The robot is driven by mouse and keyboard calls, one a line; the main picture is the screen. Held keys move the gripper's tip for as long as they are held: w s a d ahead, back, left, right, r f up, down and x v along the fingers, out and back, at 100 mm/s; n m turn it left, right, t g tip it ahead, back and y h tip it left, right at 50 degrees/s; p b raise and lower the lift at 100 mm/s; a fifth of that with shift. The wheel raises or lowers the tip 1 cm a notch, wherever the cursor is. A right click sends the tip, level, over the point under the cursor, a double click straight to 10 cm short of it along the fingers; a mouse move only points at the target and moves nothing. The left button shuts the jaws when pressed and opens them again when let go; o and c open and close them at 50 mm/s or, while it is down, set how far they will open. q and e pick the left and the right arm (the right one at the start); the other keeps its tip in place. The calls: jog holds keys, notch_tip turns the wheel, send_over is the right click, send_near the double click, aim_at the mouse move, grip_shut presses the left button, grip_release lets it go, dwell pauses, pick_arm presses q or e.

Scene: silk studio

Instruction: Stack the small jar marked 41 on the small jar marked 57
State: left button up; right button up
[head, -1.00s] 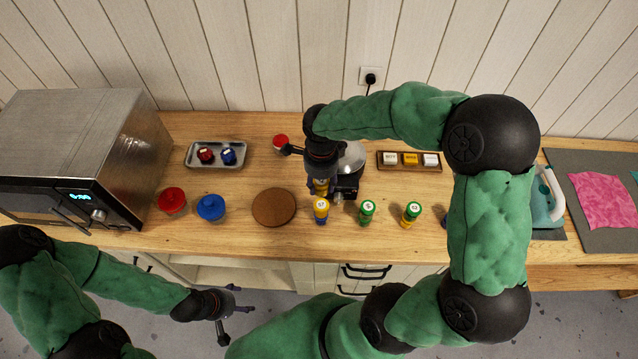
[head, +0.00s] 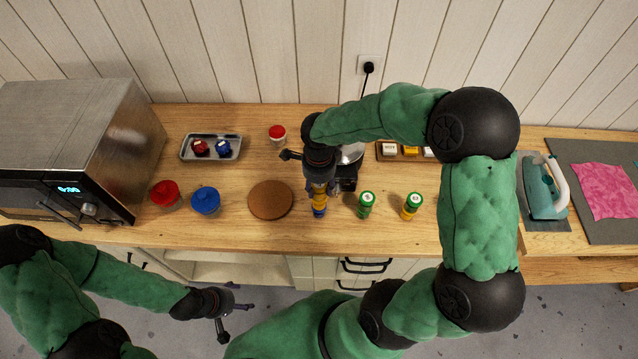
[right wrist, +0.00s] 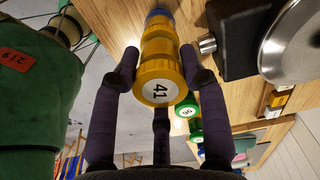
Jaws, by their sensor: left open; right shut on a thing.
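My right gripper (head: 319,186) is shut on the yellow small jar marked 41 (right wrist: 163,63), and its number faces the right wrist camera. In the head view the yellow jar shows just under the fingers (head: 319,198), with a blue part (head: 319,212) below it. That blue part also shows at the jar's far end in the right wrist view (right wrist: 158,14). I cannot tell whether it is a separate jar underneath, or whether the two touch. No number 57 is readable in any view. My left gripper (head: 232,310) is open and empty, low in front of the counter.
Two green-lidded jars (head: 366,203) (head: 412,204) stand to the right. A pan on a dark burner (head: 346,175) is close behind my right gripper. A round cork mat (head: 270,200) lies left; red (head: 165,192) and blue (head: 205,201) lidded jars stand further left.

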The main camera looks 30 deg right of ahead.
jog(key=shift+f+b, duration=0.55)
jog(key=shift+b, duration=0.05)
dwell(0.4)
jog(key=o, duration=1.3)
jog(key=shift+c, duration=0.2)
notch_tip(320, 180, up, 12)
jog(key=shift+r, duration=0.1)
